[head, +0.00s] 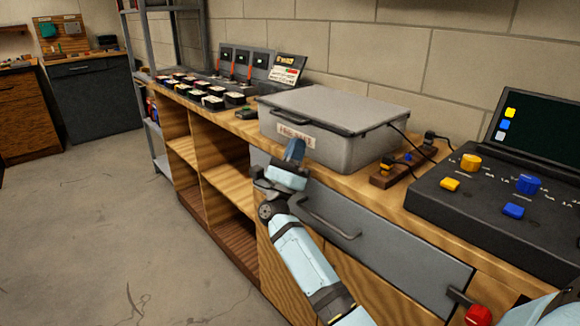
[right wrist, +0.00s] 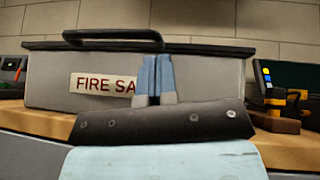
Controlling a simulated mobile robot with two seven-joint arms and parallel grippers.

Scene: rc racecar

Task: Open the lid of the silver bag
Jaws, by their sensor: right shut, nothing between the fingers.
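The silver bag (head: 365,153) is a grey box-like case on the wooden workbench, with a label on its front and its lid (head: 335,105) closed. A dark handle (head: 292,122) runs along the lid's front edge. In the right wrist view the case (right wrist: 215,85) fills the middle, its label (right wrist: 100,83) reads "FIRE SA" with the rest hidden, and the handle (right wrist: 115,39) is at the top. My right gripper (head: 295,150) is shut and empty, in front of the case's front face; its fingers (right wrist: 155,75) point up, tips just below the handle. Whether they touch is unclear. My left gripper is not in view.
A black console (head: 430,200) with coloured knobs stands on the bench to the right. A wooden block with plugs and cables (head: 403,165) lies between. Several small battery-like items (head: 205,95) are left of the case. A grey drawer with a handle (head: 335,222) is below.

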